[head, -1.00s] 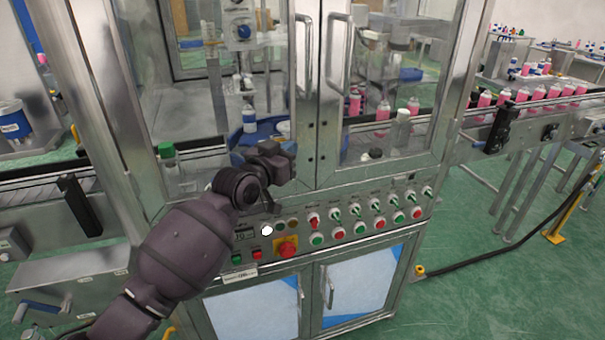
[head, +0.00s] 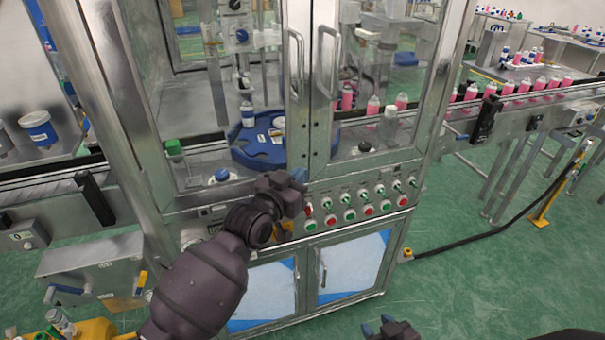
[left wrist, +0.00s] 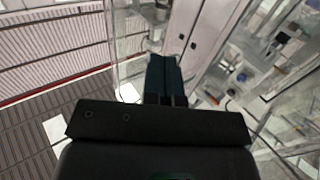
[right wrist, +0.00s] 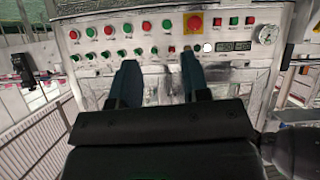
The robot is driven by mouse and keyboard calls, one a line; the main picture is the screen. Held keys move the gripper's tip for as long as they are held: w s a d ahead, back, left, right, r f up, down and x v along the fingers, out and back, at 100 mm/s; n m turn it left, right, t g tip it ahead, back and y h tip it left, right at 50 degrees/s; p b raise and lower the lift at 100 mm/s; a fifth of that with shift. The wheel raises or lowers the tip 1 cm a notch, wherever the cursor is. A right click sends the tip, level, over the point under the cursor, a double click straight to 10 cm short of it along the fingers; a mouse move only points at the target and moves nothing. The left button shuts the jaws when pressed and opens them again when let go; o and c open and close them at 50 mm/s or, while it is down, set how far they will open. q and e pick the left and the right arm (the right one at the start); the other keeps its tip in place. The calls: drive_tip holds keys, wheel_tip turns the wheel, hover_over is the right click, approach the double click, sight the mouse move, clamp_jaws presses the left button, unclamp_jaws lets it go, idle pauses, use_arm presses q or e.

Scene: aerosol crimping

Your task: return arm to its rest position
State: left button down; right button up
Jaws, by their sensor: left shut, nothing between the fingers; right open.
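My left gripper (head: 300,177) is shut and empty. In the head view it is in front of the cabinet, near the upper left of the control panel (head: 390,187), covering part of the panel. Whether it touches anything is unclear. In the left wrist view its dark fingers (left wrist: 163,78) are together. My right gripper (head: 378,326) is at the bottom edge of the head view, low in front of the cabinet, with its arm mostly out of frame. In the right wrist view its two fingers (right wrist: 158,82) are apart with nothing between them, facing the button panel (right wrist: 150,45).
Two glass doors with metal handles (head: 330,95) are closed above the panel. A blue turntable (head: 258,150) is behind the glass. A conveyor with pink cans (head: 525,87) runs off right. A black hose (head: 470,240) lies on the green floor. The right-hand floor is mostly clear.

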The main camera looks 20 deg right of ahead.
use_arm(q)
drive_tip(key=a+r+n+t+y+p, duration=0.1)
drive_tip(key=a+r+n+t+y, duration=0.15)
drive_tip(key=a, duration=0.55)
drive_tip(key=s+a+f+n+t+y, duration=0.1)
drive_tip(key=s+a+f+n+y, duration=0.15)
drive_tip(key=a+f, duration=0.4)
drive_tip(key=s+a+f+n+t+y, duration=0.1)
drive_tip(key=a+f+t+y, duration=0.15)
drive_tip(key=a, duration=0.75)
drive_tip(key=s+a+f+n+g+y+b, duration=0.1)
drive_tip(key=s+a+f+n+g+y, duration=0.2)
drive_tip(key=s+a+f, duration=1.6)
drive_tip(key=s+a+g+y, duration=0.2)
drive_tip(key=s+y, duration=0.2)
drive_tip(key=shift+s+a+f+n+b, duration=0.2)
drive_tip(key=shift+a+f+n+b, duration=0.05)
drive_tip(key=shift+a+n+b, duration=0.1)
use_arm(e)
drive_tip(key=shift+s+f, duration=0.4)
drive_tip(key=shift+f, duration=0.05)
